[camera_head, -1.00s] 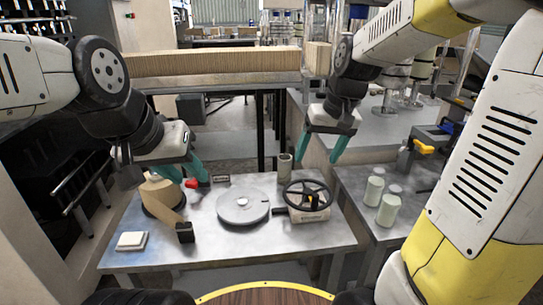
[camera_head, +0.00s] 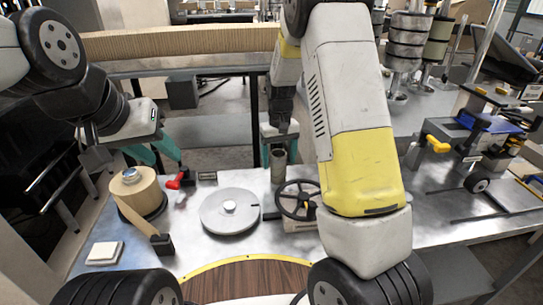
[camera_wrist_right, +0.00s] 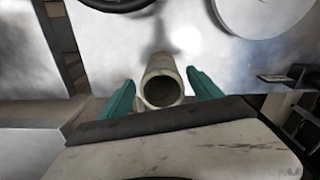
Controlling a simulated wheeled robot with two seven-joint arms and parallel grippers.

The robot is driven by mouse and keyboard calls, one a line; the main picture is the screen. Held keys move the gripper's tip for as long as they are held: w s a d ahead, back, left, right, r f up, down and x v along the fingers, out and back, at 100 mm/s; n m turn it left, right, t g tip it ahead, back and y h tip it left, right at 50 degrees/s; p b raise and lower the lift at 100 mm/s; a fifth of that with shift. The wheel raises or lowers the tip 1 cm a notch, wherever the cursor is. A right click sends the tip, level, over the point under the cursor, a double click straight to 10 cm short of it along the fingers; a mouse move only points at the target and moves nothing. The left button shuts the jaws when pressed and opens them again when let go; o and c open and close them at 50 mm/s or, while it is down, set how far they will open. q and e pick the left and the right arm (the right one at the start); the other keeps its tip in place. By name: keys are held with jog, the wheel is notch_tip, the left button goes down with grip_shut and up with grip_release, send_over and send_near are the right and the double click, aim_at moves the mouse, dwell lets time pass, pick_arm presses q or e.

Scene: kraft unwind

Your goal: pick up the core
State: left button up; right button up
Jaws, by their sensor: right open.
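The core, a short grey-beige hollow tube (camera_head: 278,170), stands at the back edge of the metal table. My right gripper (camera_head: 279,150) is above and around it, with its teal fingers apart. In the right wrist view the core's open end (camera_wrist_right: 162,90) shows between the two fingers (camera_wrist_right: 160,92), with a gap on each side. My right arm hides part of the table behind it. My left gripper (camera_head: 163,155) is open and empty over the back left of the table, near a red handle (camera_head: 179,180).
A kraft paper roll (camera_head: 138,194) stands at left, with a white block (camera_head: 104,253) in front. A grey disc (camera_head: 229,211) lies mid-table; a black handwheel (camera_head: 297,200) is right of it. A side bench with a blue-and-yellow tool (camera_head: 480,132) is at right.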

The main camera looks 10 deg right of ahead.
aim_at(278, 170)
notch_tip(278, 170, down, 5)
jog(key=shift+s+a+r, duration=0.15)
jog(key=shift+r, duration=0.05)
jog(key=shift+c, duration=0.2)
jog(key=c, duration=1.4)
